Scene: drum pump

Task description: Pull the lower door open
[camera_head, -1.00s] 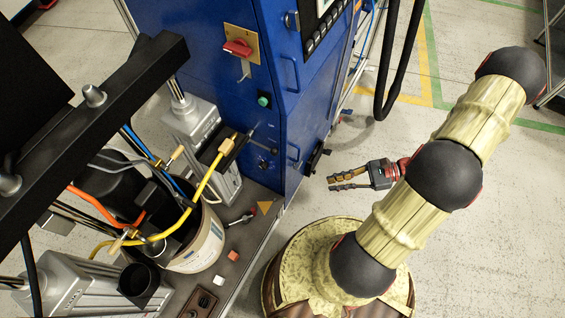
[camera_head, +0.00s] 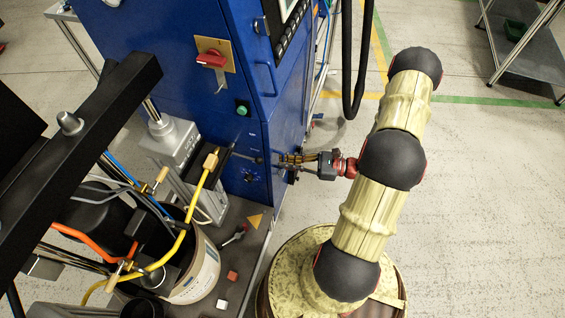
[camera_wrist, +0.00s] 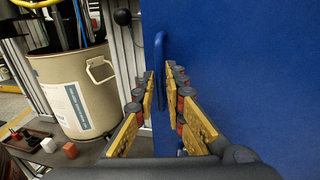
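The blue cabinet (camera_head: 215,110) fills the upper middle of the head view, and its blue face (camera_wrist: 250,70) fills the right of the wrist view. The lower door's blue handle (camera_wrist: 160,58) stands out from that face as an upright bar. My gripper (camera_head: 283,159) reaches the cabinet's lower front from the right. In the wrist view my gripper (camera_wrist: 161,76) is open, with its yellow-padded fingers on either side of the handle's line. I cannot tell whether they touch it. In the head view the fingers cover the lower handle. The lower door looks closed.
An upper handle (camera_head: 266,79) is on the cabinet above my gripper. A cream bucket (camera_head: 197,272) with hoses stands on the dark platform (camera_head: 235,265) at left; the bucket also shows in the wrist view (camera_wrist: 80,95). A black hose (camera_head: 357,70) hangs behind.

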